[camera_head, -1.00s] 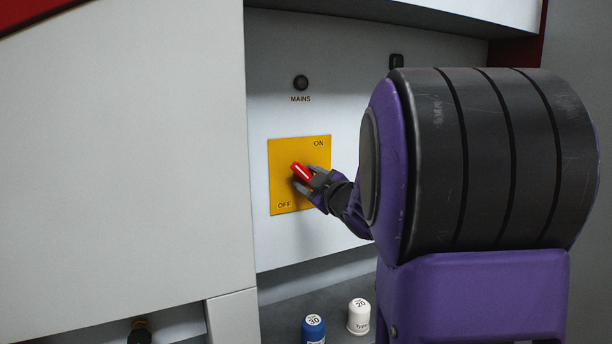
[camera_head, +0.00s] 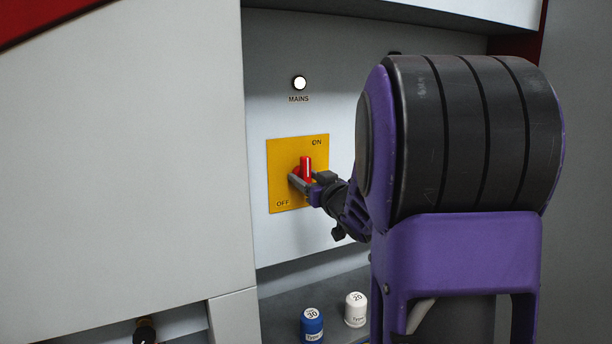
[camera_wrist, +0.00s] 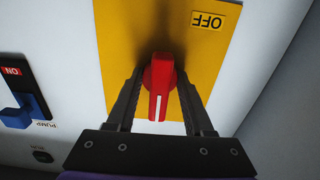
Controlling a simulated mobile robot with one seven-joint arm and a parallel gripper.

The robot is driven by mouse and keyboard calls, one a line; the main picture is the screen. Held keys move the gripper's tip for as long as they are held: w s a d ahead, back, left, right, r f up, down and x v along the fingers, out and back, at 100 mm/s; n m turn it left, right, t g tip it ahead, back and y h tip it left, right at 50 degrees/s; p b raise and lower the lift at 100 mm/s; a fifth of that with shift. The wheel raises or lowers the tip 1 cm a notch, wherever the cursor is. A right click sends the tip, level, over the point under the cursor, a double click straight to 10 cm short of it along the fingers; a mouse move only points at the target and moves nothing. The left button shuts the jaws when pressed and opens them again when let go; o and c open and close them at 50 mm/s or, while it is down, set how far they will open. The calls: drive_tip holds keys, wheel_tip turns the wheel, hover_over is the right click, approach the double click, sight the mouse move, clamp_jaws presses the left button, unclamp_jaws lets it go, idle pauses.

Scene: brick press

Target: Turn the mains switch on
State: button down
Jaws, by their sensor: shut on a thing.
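The mains switch is a red rotary handle (camera_head: 306,166) on a yellow plate (camera_head: 277,168) marked ON at upper right and OFF at lower left. The handle now stands about upright in the head view. The round MAINS lamp (camera_head: 299,83) above it is lit white. My gripper (camera_head: 304,187) is shut on the handle. In the wrist view the fingers of my gripper (camera_wrist: 160,88) lie on both sides of the red handle (camera_wrist: 159,98), whose white line points down the picture. Part of the handle's base is hidden by the fingers.
A blue container (camera_head: 312,326) and a white one (camera_head: 356,310) stand on the grey shelf below. A blue PUMP switch (camera_wrist: 30,108) is at the left of the wrist view. A large pale panel (camera_head: 120,170) fills the left of the head view.

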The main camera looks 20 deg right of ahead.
drive_tip(key=shift+r, duration=0.15)
idle(0.4)
drive_tip(key=c, duration=0.7)
unclamp_jaws()
drive_tip(key=shift+s, duration=0.1)
